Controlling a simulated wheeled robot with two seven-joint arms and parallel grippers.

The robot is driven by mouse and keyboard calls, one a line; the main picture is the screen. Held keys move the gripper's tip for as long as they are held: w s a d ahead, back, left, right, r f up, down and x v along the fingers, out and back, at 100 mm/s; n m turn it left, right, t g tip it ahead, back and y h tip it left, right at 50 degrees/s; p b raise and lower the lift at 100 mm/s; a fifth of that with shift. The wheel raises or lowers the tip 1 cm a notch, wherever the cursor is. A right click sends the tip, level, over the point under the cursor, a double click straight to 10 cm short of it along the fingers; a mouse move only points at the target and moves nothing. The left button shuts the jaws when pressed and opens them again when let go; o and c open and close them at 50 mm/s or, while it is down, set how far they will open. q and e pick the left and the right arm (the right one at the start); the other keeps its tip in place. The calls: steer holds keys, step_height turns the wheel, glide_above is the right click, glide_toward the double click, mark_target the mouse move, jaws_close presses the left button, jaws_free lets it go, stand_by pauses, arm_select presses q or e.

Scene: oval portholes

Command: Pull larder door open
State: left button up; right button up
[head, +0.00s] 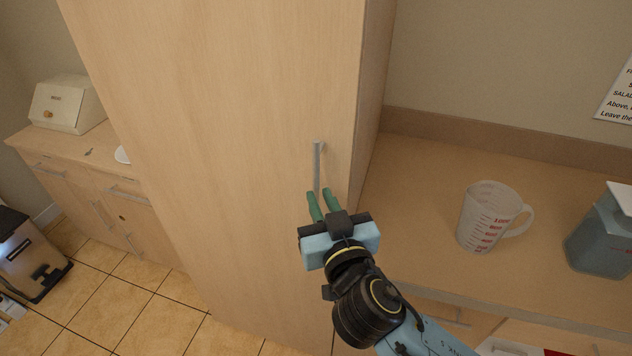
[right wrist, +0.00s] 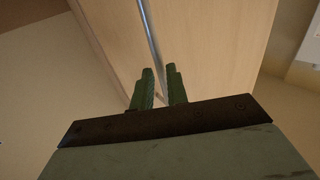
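The larder door (head: 235,140) is the tall, pale wood front in the middle of the head view, and it looks closed. Its vertical metal bar handle (head: 317,165) is near the door's right edge. The handle also shows in the right wrist view (right wrist: 150,35), running down toward the gap between my fingers. My right gripper (head: 320,198) is at the handle's lower end, its green fingers apart with a gap between them. I cannot tell whether the bar is between the fingers or just beyond the tips. My left gripper is not in view.
Right of the larder, a counter (head: 410,190) holds a measuring jug (head: 485,217) and a blue-grey container (head: 600,245). At left stand a low cabinet (head: 70,185) with a cream bread bin (head: 62,105) and a bin (head: 28,255). Tiled floor (head: 110,300) is clear at lower left.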

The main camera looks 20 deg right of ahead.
mark_target(317, 192)
steer(key=shift+w, duration=1.75)
jaws_close()
